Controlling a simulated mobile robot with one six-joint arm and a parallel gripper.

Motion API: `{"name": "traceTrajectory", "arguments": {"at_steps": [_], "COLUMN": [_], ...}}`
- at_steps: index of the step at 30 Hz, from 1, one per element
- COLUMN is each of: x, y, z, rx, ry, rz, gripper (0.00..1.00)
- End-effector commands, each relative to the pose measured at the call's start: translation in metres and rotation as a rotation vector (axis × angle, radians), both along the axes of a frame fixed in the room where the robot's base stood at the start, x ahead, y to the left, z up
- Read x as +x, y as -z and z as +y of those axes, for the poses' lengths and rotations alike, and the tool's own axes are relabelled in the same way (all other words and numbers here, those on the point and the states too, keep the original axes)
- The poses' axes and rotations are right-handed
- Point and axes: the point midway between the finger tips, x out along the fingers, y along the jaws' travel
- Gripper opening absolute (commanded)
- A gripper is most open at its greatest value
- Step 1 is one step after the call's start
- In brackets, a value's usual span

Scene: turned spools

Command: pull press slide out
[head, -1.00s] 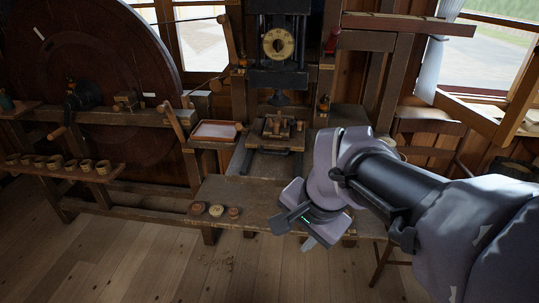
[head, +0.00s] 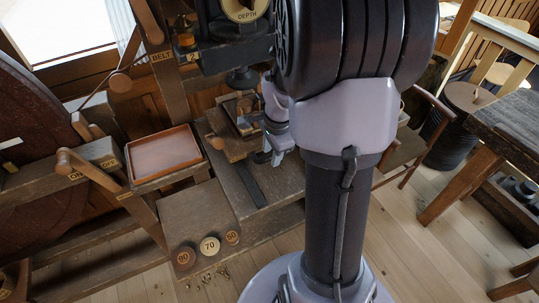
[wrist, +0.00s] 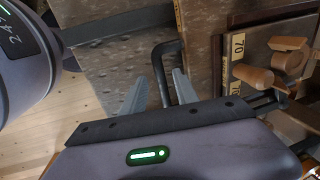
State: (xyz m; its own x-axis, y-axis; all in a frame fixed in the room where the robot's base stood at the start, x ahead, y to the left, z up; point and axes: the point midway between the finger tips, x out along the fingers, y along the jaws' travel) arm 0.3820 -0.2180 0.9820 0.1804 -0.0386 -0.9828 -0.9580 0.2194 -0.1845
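The press slide (head: 232,148) is a dark wooden plate carrying turned wooden parts, under the press head (head: 243,78). In the wrist view the slide (wrist: 255,78) is at the right, with a "70" label on its edge. A dark U-shaped handle (wrist: 161,72) shows between and beyond my fingers. My gripper (wrist: 160,92) is open, with one bar of the handle between its fingers. Contact between fingers and handle cannot be told. In the head view my gripper (head: 264,157) is at the slide's right front, partly hidden by my arm.
Wooden discs marked 90 (head: 184,258), 70 (head: 209,247) and 50 (head: 232,238) lie on the bench front. A reddish-brown tray (head: 164,152) stands left of the slide. A lever (head: 95,176) juts out at left. The bench (head: 205,205) before the slide is mostly clear.

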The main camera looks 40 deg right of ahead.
Motion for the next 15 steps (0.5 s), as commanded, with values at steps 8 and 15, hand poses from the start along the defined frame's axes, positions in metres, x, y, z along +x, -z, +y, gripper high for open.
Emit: {"name": "traceTrajectory", "arguments": {"at_steps": [8, 15], "x": [0.0015, 0.0013], "y": [0.0055, 0.0053], "z": [0.0000, 0.0000], "rx": [0.000, 0.000], "ry": [-0.001, -0.001], "rz": [0.000, 0.000], "gripper": [0.36, 0.03]}}
